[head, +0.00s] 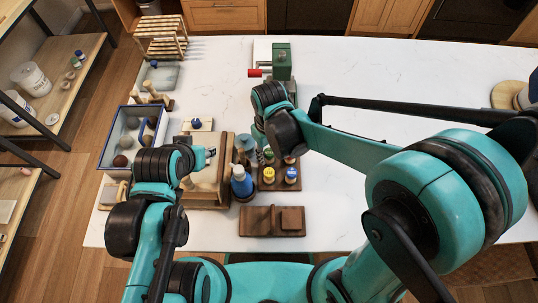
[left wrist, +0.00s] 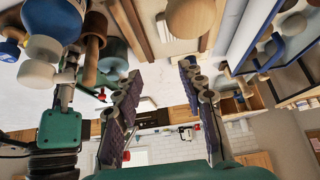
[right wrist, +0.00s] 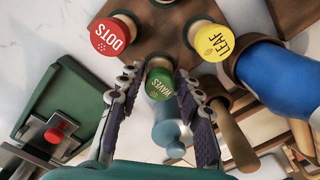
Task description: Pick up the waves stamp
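The waves stamp (right wrist: 160,84) has a round green top and a wooden handle. In the right wrist view it stands between the fingers of my right gripper (right wrist: 157,80). The fingers are open on either side of it, and I see no firm grip. In the head view my right gripper (head: 264,146) is at the back left of the stamp stand (head: 280,184), partly hiding that corner. The red dots stamp (right wrist: 113,34) and yellow leaf stamp (right wrist: 213,41) stand on the stand close by. My left gripper (left wrist: 158,80) is open and empty, over the wooden tray (head: 205,200).
A blue bottle (head: 241,183) stands just left of the stand. A brown block (head: 272,221) lies in front. A green device with a red knob (head: 281,63) is at the back. A blue-edged box (head: 112,155) is at left.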

